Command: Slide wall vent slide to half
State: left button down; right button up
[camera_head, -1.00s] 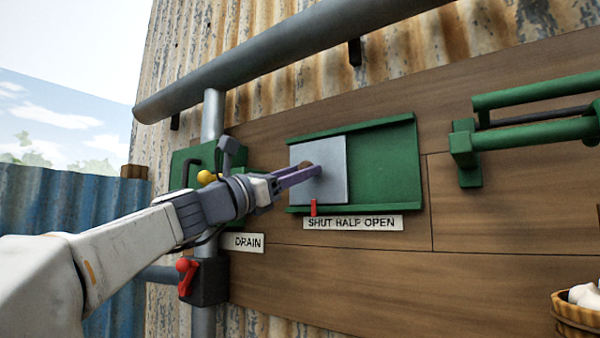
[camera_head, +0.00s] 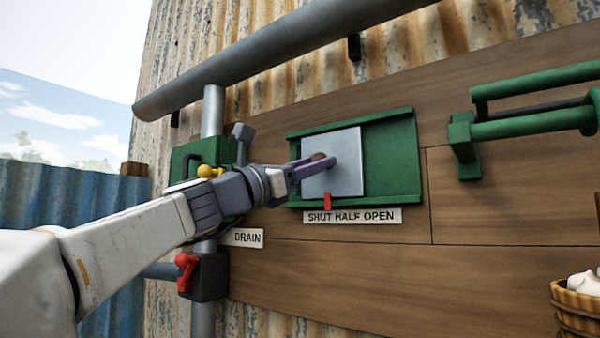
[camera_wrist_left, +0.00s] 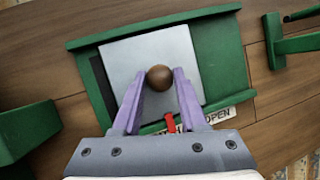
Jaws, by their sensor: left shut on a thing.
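The vent slide is a grey metal plate (camera_head: 347,172) in a green frame (camera_head: 400,160) on the wooden wall. A brown round knob (camera_wrist_left: 159,77) stands on the plate. My left gripper (camera_head: 325,164) is shut on the knob; its purple fingers sit on either side of it in the left wrist view. A red pointer (camera_head: 327,202) at the plate's lower edge is above the label (camera_head: 352,216) reading SHUT HALF OPEN, between SHUT and HALF. A dark strip of opening (camera_wrist_left: 103,84) shows left of the plate. My right gripper is not in view.
A grey pipe (camera_head: 270,50) runs above the frame. A DRAIN label (camera_head: 248,238) and a red-handled valve (camera_head: 186,268) are at lower left. A green bracket with a bar (camera_head: 530,130) is at the right, above a basket (camera_head: 578,305).

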pick_arm(q)
jog(key=shift+s+d, duration=0.45)
jog(key=shift+d, duration=0.15)
jog(key=shift+s+d, duration=0.4)
jog(key=shift+d, duration=0.2)
jog(key=shift+c, duration=2.3)
grip_release()
jog(key=b+v, duration=0.6)
jog(key=v, duration=0.4)
jog(key=shift+a, duration=0.25)
jog(key=shift+s+f, duration=0.1)
jog(key=shift+f, duration=0.05)
